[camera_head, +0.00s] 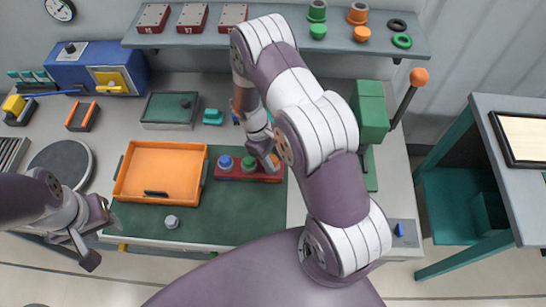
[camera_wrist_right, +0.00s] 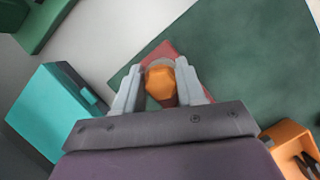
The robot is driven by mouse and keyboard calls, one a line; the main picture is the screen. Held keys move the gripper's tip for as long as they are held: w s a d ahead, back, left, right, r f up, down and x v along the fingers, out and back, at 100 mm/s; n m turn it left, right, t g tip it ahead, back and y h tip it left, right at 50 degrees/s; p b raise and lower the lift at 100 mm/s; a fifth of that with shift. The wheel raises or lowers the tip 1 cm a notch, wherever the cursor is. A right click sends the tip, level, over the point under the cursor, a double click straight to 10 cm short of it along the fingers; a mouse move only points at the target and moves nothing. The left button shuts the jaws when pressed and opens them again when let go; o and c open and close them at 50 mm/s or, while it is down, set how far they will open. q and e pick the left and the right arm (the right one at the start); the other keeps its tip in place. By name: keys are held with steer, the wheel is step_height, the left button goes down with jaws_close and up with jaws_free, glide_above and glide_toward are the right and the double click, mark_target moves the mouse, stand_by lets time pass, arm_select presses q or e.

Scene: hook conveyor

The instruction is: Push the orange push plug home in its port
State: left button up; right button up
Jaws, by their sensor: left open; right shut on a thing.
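A red port block (camera_head: 245,174) lies on the green mat, with a blue plug (camera_head: 226,161) on its left and a green plug (camera_head: 248,162) in its middle. The orange push plug (camera_head: 275,161) is at its right end, partly hidden by my right gripper (camera_head: 266,160). In the right wrist view, the plug's orange head (camera_wrist_right: 160,82) sits between the two grey fingers, which are shut on it, over the red block (camera_wrist_right: 162,52). How deep the plug sits in its port is hidden. My left gripper (camera_head: 101,238) is open and empty at the lower left.
An orange tray (camera_head: 157,148) stands left of the block, with a grey nut-like piece (camera_head: 171,221) in front of it. A small teal block (camera_head: 213,116) lies behind. A green lever device (camera_head: 370,112) stands to the right. The front of the green mat (camera_head: 215,228) is mostly clear.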

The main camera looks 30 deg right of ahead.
steer(key=shift+f, duration=0.25)
steer(key=o, duration=1.1)
steer(key=shift+r, duration=0.1)
steer(key=p+v, duration=0.1)
steer(key=v, duration=1.1)
steer(key=shift+w+a+r, duration=0.15)
steer(key=shift+r, duration=0.1)
